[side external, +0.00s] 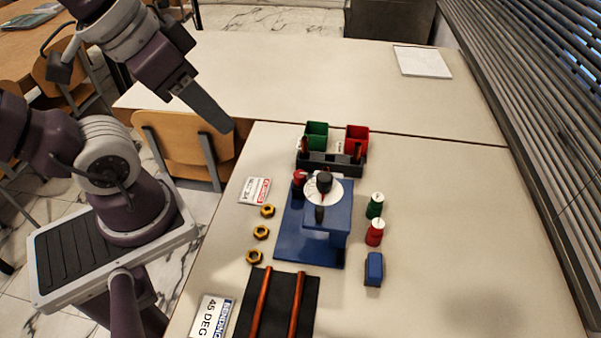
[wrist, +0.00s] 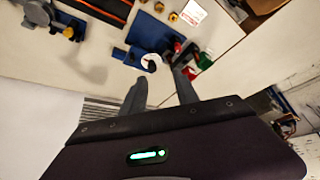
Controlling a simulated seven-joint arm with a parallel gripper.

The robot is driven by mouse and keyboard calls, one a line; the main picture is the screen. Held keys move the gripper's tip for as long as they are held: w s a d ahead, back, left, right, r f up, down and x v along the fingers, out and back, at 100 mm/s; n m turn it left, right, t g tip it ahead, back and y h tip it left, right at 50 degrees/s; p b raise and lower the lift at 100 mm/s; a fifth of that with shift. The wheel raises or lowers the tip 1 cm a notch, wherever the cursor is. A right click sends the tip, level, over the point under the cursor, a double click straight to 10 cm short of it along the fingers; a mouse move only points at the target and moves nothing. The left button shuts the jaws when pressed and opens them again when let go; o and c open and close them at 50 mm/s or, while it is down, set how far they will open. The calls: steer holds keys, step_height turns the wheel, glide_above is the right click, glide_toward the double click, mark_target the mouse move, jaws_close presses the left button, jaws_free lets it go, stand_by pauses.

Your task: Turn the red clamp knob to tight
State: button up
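The red clamp knob (side external: 299,178) sits on the left-rear side of the blue gauge stand (side external: 285,245), beside the white dial (side external: 335,192). In the wrist view the red knob (wrist: 178,47) shows small, just beyond the fingers, at the edge of the blue stand (wrist: 150,33). A black knob (side external: 324,181) stands over the dial and partly covers it. My gripper (side external: 226,126) is up and to the left of the stand, well apart from the knob. In the wrist view my gripper (wrist: 160,76) has its two fingers spread with nothing between them.
Behind the stand is a black rack (side external: 330,168) with green (side external: 316,135) and red (side external: 356,138) bins. Yellow nuts (side external: 261,232) lie left. Green (side external: 375,205) and red (side external: 374,232) pieces and a blue block (side external: 374,268) stand right. A rod tray (side external: 278,310) is in front.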

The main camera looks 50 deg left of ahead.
steer(key=w+a+f+n+g, duration=0.25)
steer(key=w+n, duration=0.35)
steer(key=w, duration=0.3)
steer(key=n+g+h, duration=0.3)
steer(key=n+h, duration=0.1)
steer(key=n, duration=0.8)
glide_toward(299, 173)
steer(key=f, duration=0.2)
steer(key=shift+h, duration=0.3)
steer(key=x, duration=0.6)
steer(key=shift+d+f, duration=0.15)
steer(key=shift+d, duration=0.15)
steer(key=shift+d+f, duration=0.1)
steer(key=shift+f, duration=0.15)
jaws_close()
